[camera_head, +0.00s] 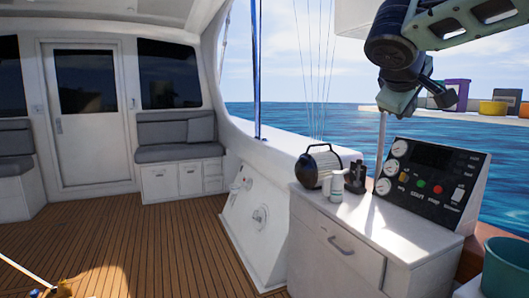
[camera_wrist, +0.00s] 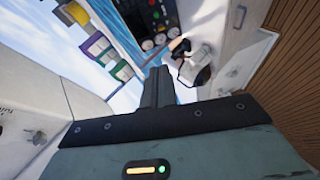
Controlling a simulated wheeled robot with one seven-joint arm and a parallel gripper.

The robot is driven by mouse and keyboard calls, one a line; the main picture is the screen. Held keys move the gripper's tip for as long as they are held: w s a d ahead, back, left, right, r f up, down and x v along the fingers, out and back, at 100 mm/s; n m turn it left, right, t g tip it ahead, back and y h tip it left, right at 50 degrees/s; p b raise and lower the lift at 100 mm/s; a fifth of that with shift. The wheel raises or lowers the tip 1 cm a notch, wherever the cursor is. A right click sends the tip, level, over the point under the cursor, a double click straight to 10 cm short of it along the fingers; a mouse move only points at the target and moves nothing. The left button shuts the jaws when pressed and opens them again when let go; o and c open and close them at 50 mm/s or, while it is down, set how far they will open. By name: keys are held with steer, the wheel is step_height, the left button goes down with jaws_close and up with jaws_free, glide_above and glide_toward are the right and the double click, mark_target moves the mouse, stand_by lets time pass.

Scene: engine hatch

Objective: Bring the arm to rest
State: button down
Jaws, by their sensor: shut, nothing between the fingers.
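My arm reaches in from the upper right in the head view. My gripper (camera_head: 396,103) hangs above and behind the control counter, clear of the black instrument panel (camera_head: 432,185). In the wrist view my gripper (camera_wrist: 157,84) shows its dark fingers together, with nothing held between them. The instrument panel (camera_wrist: 157,14) also shows there, beyond the fingertips. A thin pale post stands just below the gripper in the head view; I cannot tell whether they touch.
The white counter (camera_head: 383,226) carries a black-and-white round device (camera_head: 317,167), a white bottle (camera_head: 337,188) and a dark item. Purple (camera_head: 458,94) and yellow (camera_head: 492,108) containers stand on a ledge behind. A teal bucket (camera_head: 506,268) is at lower right. The wooden deck (camera_head: 150,245) is mostly clear.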

steer(key=s+a+f+n+g+y+p, duration=0.1)
steer(key=s+a+f+g+y, duration=0.15)
steer(key=s+a+f, duration=0.45)
steer(key=s+a+f+n+g+y+p, duration=0.1)
steer(key=s+a+f+g+y, duration=0.15)
steer(key=s+a+f, duration=0.55)
steer(key=s+f+g+y+p, duration=0.1)
steer(key=s+f+g, duration=0.1)
steer(key=s+f, duration=0.4)
steer(key=s+a+f+g+y+p, duration=0.1)
steer(key=s+f, duration=0.4)
steer(key=s, duration=0.6)
steer(key=shift+s+f+g+y, duration=0.3)
steer(key=shift+f+g+y, duration=0.1)
steer(key=shift+g+y, duration=0.15)
steer(key=shift+a, duration=0.1)
